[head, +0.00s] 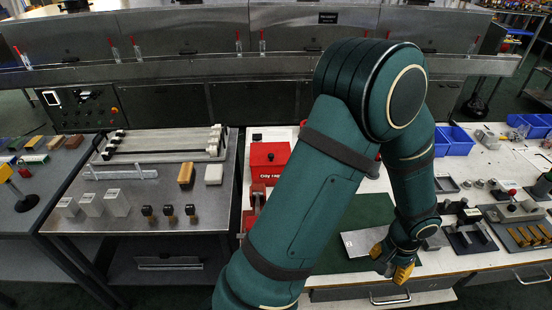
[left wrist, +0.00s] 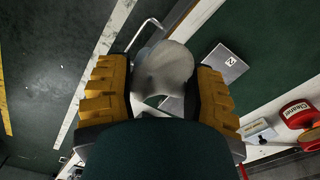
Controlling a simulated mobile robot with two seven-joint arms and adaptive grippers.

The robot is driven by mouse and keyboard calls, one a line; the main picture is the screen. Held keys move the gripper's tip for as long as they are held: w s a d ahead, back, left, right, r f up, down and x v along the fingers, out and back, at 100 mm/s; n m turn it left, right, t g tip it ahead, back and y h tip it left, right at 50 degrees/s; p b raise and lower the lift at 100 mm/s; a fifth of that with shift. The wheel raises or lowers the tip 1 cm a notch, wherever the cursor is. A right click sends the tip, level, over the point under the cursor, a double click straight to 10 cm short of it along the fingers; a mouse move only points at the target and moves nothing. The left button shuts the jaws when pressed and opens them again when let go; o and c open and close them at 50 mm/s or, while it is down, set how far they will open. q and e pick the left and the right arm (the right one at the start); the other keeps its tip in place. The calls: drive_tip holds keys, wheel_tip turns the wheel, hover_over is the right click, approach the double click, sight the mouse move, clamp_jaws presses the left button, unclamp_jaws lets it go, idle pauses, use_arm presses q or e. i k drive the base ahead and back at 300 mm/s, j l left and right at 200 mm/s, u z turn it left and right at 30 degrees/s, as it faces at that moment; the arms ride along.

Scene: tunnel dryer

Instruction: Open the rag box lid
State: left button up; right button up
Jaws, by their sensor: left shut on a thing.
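The red rag box (head: 268,182) stands on the bench just left of my arm, with pale lettering on its front; my arm hides part of its right side. Its red lid (head: 266,151) appears to lie shut on top. My left gripper (head: 392,265) is well to the right of the box, low over the bench's front edge. In the left wrist view, its yellow fingers (left wrist: 160,95) are shut on a pale grey, rounded, cloth-like thing (left wrist: 165,68). My right gripper is not in view.
A grey plate (head: 358,243) lies on the green mat (head: 340,262) beside the left gripper. A red cleaner container (left wrist: 297,114) shows in the wrist view. A drawer handle (head: 390,298) juts from the bench front. Blue bins (head: 455,140) stand at the back right.

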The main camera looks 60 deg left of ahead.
sight(262, 154)
drive_tip(key=k+l+u, duration=0.1)
drive_tip(key=u, duration=0.25)
drive_tip(key=k+u, duration=0.15)
drive_tip(key=u, duration=0.2)
drive_tip(key=k+l+u, duration=0.1)
drive_tip(key=u, duration=0.25)
drive_tip(key=i+u, duration=0.15)
drive_tip(key=u, duration=0.25)
drive_tip(key=i+u, duration=0.15)
drive_tip(key=u, duration=0.2)
